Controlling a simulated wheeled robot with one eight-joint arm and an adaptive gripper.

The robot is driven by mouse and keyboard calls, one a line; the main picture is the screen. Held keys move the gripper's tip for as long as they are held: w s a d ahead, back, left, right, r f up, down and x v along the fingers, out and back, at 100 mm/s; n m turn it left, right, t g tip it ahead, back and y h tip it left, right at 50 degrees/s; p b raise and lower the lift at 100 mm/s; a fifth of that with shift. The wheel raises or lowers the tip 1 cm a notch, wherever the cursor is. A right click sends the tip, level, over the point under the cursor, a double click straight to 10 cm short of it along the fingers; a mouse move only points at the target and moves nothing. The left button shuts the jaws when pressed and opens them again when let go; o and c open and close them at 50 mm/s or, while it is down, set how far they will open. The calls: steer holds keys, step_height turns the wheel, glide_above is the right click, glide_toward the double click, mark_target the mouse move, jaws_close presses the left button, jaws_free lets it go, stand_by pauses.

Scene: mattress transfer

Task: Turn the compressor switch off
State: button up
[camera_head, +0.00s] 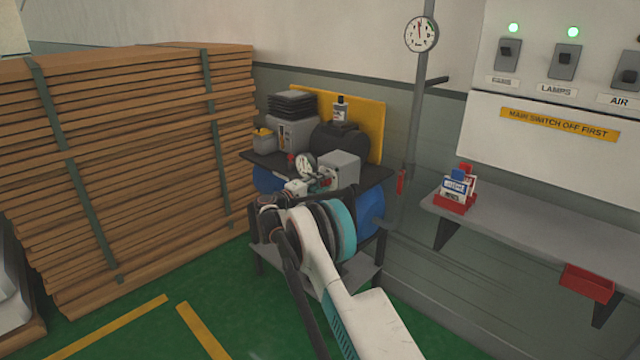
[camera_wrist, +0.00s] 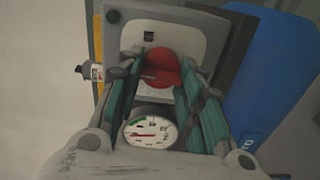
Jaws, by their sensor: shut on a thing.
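The compressor is a blue tank (camera_head: 371,213) under a dark top, with a grey switch box (camera_head: 341,170) on it. In the wrist view the switch box (camera_wrist: 150,38) carries a red round knob (camera_wrist: 162,69). My gripper (camera_wrist: 160,82) has its two teal-padded fingers on either side of the knob and is shut on it. In the head view my gripper (camera_head: 303,188) is in front of the box, and it and my arm hide much of the knob and tank. The knob's exact turn is hard to read.
A pressure gauge (camera_wrist: 150,131) sits just below the knob, close between my fingers. Stacked planks (camera_head: 130,160) stand at left. At right are a grey shelf (camera_head: 540,230), a red card holder (camera_head: 455,202), a red tray (camera_head: 587,283) and a wall switch panel (camera_head: 560,90).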

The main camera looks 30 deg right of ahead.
steer(key=shift+n, duration=0.5)
steer(key=o, duration=1.1)
steer(key=shift+c, duration=0.2)
steer(key=v, duration=1.2)
steer(key=shift+r, duration=0.1)
